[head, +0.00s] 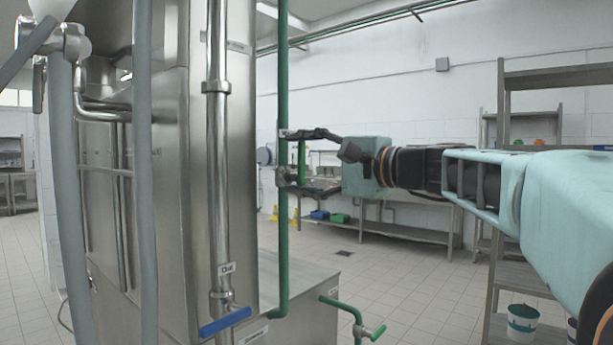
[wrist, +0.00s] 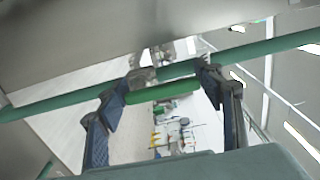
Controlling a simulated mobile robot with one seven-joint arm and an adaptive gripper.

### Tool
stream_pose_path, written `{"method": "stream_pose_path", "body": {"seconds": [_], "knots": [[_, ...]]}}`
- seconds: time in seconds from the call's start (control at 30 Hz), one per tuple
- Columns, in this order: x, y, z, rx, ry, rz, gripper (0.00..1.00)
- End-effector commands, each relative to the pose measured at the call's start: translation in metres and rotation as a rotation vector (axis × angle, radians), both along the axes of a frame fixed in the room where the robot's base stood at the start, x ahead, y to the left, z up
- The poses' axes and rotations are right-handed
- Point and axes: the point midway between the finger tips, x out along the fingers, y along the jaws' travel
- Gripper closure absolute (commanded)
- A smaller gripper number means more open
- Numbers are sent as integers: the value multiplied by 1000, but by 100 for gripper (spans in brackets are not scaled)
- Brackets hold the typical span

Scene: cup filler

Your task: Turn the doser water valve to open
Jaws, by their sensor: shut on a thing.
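The valve on the vertical green pipe (head: 283,85) has a metal body and a green lever handle (head: 301,160). The handle stands roughly upright, alongside the pipe. My gripper (head: 298,162) reaches in from the right, with one finger above the handle and one below. In the wrist view the green handle (wrist: 165,91) lies between the two fingertips (wrist: 170,82), which are shut on it near its two ends. The exact contact points are hard to make out.
A steel machine (head: 180,200) stands close on the left. A blue valve handle (head: 225,321) is low on its metal pipe, and another green valve handle (head: 377,332) is at the bottom. A steel table (head: 400,229) and shelving stand behind on open tiled floor.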

Motion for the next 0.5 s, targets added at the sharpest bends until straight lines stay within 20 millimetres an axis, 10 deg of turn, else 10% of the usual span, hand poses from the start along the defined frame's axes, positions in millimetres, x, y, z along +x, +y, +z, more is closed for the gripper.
{"method": "stream_pose_path", "body": {"seconds": [0.5], "knots": [[0, 0, 0, -20, -25, 0, 82]]}}
